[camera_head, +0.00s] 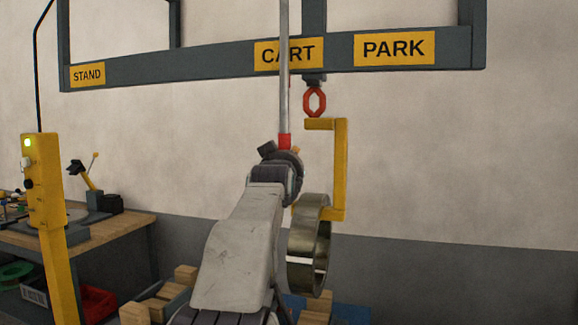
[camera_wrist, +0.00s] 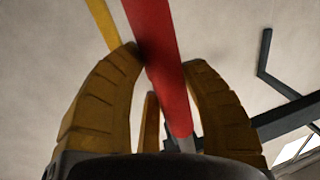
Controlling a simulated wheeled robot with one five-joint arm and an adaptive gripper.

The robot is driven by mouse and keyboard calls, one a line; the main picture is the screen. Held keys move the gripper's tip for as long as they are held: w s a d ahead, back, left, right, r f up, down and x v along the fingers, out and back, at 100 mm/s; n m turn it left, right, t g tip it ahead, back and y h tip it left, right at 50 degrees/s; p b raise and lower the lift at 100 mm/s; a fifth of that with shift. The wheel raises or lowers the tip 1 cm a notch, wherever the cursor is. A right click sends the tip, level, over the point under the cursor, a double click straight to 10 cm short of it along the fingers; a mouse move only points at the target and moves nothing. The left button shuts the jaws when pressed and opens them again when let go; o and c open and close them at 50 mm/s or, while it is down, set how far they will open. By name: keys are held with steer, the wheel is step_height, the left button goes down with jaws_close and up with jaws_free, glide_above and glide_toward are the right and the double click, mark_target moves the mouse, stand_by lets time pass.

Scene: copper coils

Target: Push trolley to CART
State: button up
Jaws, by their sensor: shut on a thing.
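My gripper (camera_head: 281,152) is shut on the red end of a long grey rod (camera_head: 284,80) that rises out of the top of the picture. In the wrist view the red grip (camera_wrist: 168,75) runs between my yellow-brown fingers (camera_wrist: 163,58). The dark trolley (camera_head: 314,79) shows under the beam, just right of the rod, below the right end of the CART sign (camera_head: 304,52). The rod's upper end is hidden.
The grey beam (camera_head: 215,64) also carries STAND (camera_head: 87,75) at left and PARK (camera_head: 394,48) at right. A yellow post (camera_head: 45,200) and a workbench (camera_head: 110,228) stand at left. Wooden blocks (camera_head: 185,275) lie below. The right side before the wall is free.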

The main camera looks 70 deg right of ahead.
steer(key=shift+w+r, duration=0.15)
steer(key=shift+r, duration=0.1)
steer(key=o, duration=1.3)
steer(key=shift+d+f, duration=0.1)
steer(key=shift+f, duration=0.1)
steer(key=v, duration=1.2)
